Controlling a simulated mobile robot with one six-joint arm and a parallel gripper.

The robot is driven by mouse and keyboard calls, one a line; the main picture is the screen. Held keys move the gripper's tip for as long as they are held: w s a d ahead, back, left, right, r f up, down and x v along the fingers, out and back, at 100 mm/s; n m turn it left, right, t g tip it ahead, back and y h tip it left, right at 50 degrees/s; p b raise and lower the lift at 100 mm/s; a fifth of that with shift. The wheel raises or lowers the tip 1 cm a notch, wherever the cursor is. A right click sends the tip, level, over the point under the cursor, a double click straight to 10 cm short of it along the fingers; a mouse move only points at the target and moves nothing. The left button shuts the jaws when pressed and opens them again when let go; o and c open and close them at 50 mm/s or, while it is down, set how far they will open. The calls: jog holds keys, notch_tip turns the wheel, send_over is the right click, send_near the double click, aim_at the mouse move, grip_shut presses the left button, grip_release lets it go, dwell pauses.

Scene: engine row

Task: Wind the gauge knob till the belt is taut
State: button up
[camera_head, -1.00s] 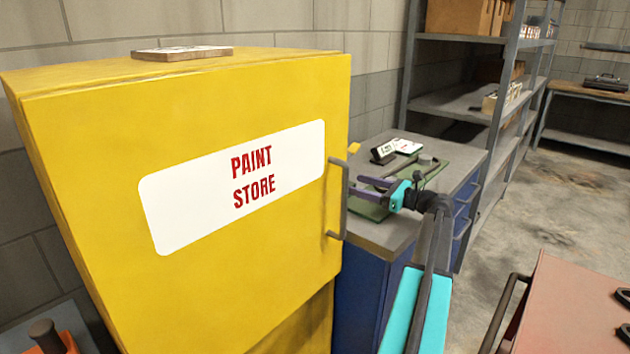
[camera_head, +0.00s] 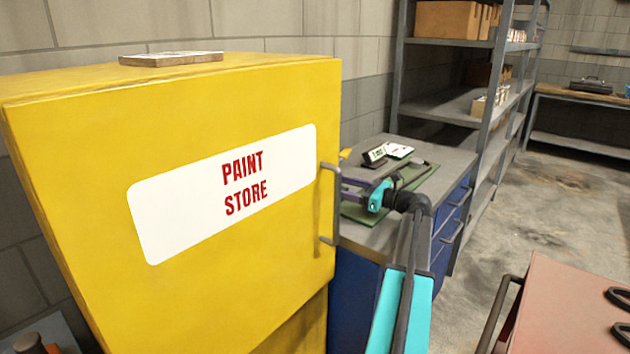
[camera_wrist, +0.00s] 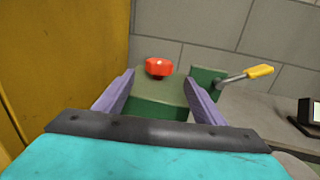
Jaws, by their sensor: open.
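A red knob (camera_wrist: 158,67) stands on a green fixture (camera_wrist: 160,108) in the wrist view. I cannot tell for sure whether it is the gauge knob. My gripper (camera_wrist: 159,76) is open, its two purple fingers on either side of the knob's position in the picture, with nothing between them that I can see being held. In the head view my gripper (camera_head: 352,188) reaches over the green base (camera_head: 358,213) on the grey-topped bench, partly behind the yellow cabinet's handle. The knob is hidden there. No belt can be made out.
A yellow cabinet (camera_head: 90,150) with a handle (camera_head: 325,205) stands close at the left. A lever with a yellow grip (camera_wrist: 258,71) sits right of the knob. A small display (camera_head: 375,154) and a white card (camera_head: 398,151) are on the bench. A red cart (camera_head: 570,310) is at the right.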

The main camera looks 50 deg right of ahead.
jog(key=x, duration=1)
jog(key=c, duration=1.1)
jog(key=shift+o, duration=0.2)
jog(key=shift+p, duration=0.3)
jog(key=shift+a+r+m+h+p, duration=0.15)
jog(key=shift+m+h+p, duration=0.35)
jog(key=shift+h, duration=0.6)
jog(key=shift+m+t+h+p, duration=0.3)
jog(key=shift+m+h+p, duration=0.15)
jog(key=shift+m+h, duration=0.65)
jog(key=shift+h, duration=0.3)
